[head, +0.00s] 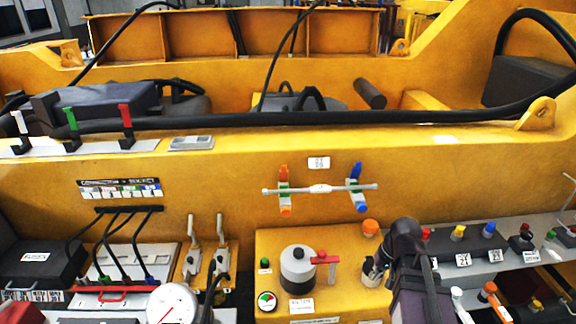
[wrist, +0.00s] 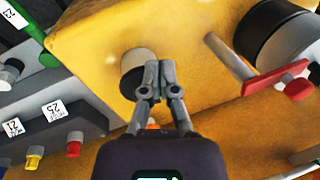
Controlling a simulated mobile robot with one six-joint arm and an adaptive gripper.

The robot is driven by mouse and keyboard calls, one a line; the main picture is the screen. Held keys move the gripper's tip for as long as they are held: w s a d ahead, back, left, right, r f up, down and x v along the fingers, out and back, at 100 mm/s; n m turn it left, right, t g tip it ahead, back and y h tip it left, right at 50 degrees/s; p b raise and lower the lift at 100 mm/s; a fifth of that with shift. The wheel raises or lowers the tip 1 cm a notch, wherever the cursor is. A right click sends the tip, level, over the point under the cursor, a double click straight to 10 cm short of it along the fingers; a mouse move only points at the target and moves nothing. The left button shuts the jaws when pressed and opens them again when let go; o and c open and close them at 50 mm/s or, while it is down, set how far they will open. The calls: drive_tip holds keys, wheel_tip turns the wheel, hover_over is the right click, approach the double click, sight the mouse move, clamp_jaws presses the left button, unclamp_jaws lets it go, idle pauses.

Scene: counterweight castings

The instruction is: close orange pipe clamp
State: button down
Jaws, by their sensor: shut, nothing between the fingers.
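The orange pipe clamp (head: 284,200) is on the left part of a thin horizontal white pipe (head: 320,188) on the yellow wall. One orange part points up above the pipe and another sits below it. I cannot tell from this distance how its jaw stands. It does not show in the wrist view. My gripper (head: 374,271) is well below and right of the clamp, low over the yellow box. In the wrist view my gripper (wrist: 158,72) is shut and empty, in front of a grey-topped round knob (wrist: 132,60); I cannot tell whether they touch.
A blue clamp (head: 357,187) is on the pipe's right part. The yellow box (head: 340,255) carries a dark cylinder (head: 297,272) with a red handle (head: 327,258) and an orange knob (head: 369,227). Black hose (head: 330,119) runs above. The wall around the pipe is mostly clear.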

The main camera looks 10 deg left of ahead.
drive_tip(key=w+a+r+n+y, duration=0.1)
drive_tip(key=w+a+r+y, duration=0.2)
drive_tip(key=w+a+y, duration=0.35)
drive_tip(key=n+y+b, duration=0.1)
drive_tip(key=n+y, duration=0.1)
drive_tip(key=y, duration=0.8)
approach(284, 174)
drive_tip(key=d+r, duration=0.1)
drive_tip(key=r, duration=0.1)
drive_tip(key=shift+w+r, duration=0.5)
drive_tip(key=shift+w, duration=0.15)
drive_tip(key=shift+a, duration=0.1)
drive_tip(key=a, duration=0.6)
drive_tip(key=a+r+p, duration=0.1)
drive_tip(key=a, duration=0.2)
drive_tip(key=shift+w+a, duration=0.15)
drive_tip(key=shift+a, duration=0.2)
